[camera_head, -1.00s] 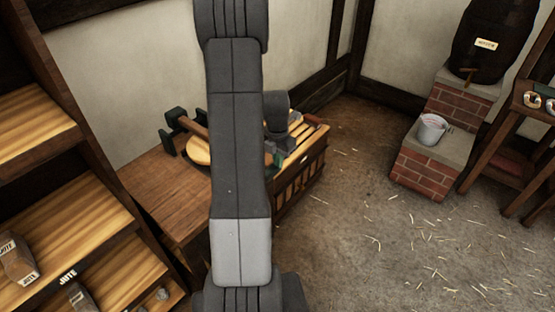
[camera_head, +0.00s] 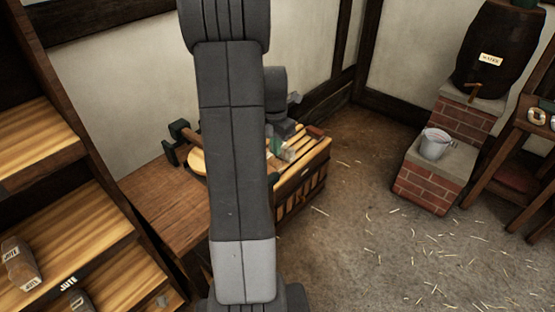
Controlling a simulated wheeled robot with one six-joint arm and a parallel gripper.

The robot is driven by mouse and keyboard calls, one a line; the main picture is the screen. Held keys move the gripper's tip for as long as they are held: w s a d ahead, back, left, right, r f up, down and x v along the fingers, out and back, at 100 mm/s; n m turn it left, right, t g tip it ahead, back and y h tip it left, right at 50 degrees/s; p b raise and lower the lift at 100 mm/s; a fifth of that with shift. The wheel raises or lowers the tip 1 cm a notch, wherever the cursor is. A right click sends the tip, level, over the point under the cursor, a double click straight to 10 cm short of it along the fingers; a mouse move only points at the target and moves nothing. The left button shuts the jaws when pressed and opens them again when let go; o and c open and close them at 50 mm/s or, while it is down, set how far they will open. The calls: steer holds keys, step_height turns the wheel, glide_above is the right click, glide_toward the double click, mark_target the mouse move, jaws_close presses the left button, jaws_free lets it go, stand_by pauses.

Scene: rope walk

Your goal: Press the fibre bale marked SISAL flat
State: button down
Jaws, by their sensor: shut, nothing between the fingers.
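No bale with a readable SISAL mark shows in the head view. My arm crosses the middle of the picture and hides part of the scene. My gripper (camera_head: 284,151) is small and partly covered beside the arm, low over the slatted wooden crate (camera_head: 300,180). Its fingers look shut, with nothing seen held. A small green and pale patch shows right by it, and I cannot tell what it belongs to.
A shelf rack at the left holds a bale marked JUTE (camera_head: 20,264). A wooden bench (camera_head: 165,200) with a round pale disc (camera_head: 197,161) stands by the wall. A bucket (camera_head: 434,144) and a barrel (camera_head: 497,50) stand on brickwork at right. The straw-strewn floor is open.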

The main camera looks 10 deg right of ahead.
mark_target(276, 177)
steer(key=shift+r, duration=0.9)
steer(key=shift+f, duration=0.1)
step_height(276, 177, down, 12)
steer(key=shift+d+r+b, duration=0.15)
steer(key=shift+r+b, duration=0.1)
steer(key=shift+b, duration=0.25)
steer(key=shift+f, duration=0.3)
steer(key=shift+w+r, duration=0.1)
steer(key=shift+r, duration=0.05)
